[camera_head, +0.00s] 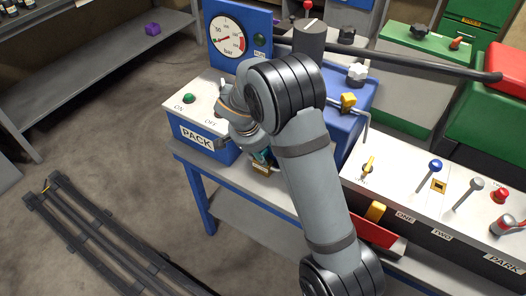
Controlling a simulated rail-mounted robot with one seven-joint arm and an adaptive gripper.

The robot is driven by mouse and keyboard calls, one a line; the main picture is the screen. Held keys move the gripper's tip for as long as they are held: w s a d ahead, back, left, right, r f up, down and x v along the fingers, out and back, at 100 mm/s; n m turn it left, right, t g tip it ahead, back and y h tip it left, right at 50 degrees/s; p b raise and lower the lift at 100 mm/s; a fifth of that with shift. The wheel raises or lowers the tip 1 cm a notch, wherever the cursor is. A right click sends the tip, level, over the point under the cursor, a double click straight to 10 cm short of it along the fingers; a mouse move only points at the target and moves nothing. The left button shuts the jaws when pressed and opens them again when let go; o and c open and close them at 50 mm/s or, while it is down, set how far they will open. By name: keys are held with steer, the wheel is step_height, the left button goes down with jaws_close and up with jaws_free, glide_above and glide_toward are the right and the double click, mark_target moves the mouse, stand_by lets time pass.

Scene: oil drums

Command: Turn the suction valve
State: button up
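My arm reaches up from the bottom right of the middle and bends over the blue machine. No label reading suction shows. A yellow valve handle (348,103) sits on the blue machine (347,128), right of my arm's elbow. Another yellow handle (367,166) stands on the white control panel (408,188). A small gold part (262,168) shows just below my wrist; I cannot tell what it belongs to.
A blue-and-white PACK box (196,138) with a green button is left of my wrist. A pressure gauge (228,36) stands behind it. Levers (435,165) and red knobs (500,195) are at the right. A dark roller track (95,235) lies at lower left; floor between is clear.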

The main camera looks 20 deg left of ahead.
jaws_close()
